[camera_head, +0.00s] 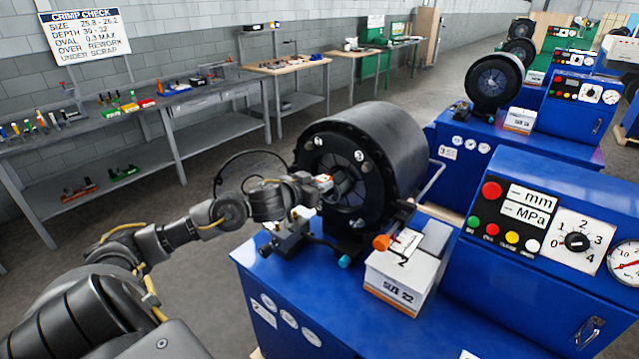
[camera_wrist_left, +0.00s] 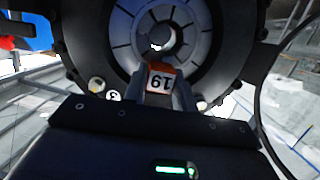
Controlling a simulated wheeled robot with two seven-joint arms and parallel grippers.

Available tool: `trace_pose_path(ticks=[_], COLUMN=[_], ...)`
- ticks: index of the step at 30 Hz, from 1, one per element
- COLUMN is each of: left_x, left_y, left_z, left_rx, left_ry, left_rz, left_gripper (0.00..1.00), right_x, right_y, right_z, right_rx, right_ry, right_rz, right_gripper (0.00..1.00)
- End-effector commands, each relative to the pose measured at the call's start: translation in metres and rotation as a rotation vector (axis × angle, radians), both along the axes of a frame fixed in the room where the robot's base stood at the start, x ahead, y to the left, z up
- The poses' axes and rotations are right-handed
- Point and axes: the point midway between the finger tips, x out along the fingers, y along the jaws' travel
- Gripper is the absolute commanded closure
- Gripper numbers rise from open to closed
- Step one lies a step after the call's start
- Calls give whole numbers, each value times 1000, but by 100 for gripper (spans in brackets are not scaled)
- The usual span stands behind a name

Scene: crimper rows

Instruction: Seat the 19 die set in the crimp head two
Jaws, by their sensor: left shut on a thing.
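My left gripper (camera_head: 316,184) is shut on the 19 die set (camera_head: 326,181), a small piece with an orange-red top. In the left wrist view the die set (camera_wrist_left: 160,80) shows a white label reading 19, upside down, between my fingers (camera_wrist_left: 160,94). The die set is in front of the round opening of the black crimp head (camera_head: 400,150), whose station carries a label with a 2. The head's ring of grey jaw segments (camera_wrist_left: 190,45) fills the upper wrist view. I cannot tell whether the die set touches the jaws. My right gripper is not in view.
A white box (camera_head: 395,281) and an orange-tipped tool (camera_head: 381,242) are on the blue machine (camera_head: 290,290) near the head. Its control panel (camera_head: 540,215) is at the right. More crimpers stand behind. Benches (camera_head: 215,92) with tools line the wall at left.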

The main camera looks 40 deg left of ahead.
Motion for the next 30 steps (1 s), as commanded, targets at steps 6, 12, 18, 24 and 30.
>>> trace_pose_path(ticks=[6, 12, 18, 24, 30], left_x=[1, 4, 8, 12, 16], left_y=[0, 1, 1, 1, 1], left_z=[6, 7, 7, 6, 7], left_rx=[-3, -4, -3, -2, -4], left_ry=[-14, -14, -14, -13, -14], left_rz=[1, 1, 1, 2, 1], left_gripper=[100, 100, 100, 100, 100], right_x=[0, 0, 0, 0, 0], right_y=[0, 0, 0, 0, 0], right_z=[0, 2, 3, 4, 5], right_rx=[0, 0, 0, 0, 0], right_ry=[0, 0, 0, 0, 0], right_rz=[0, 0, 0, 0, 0], right_gripper=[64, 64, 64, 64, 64])
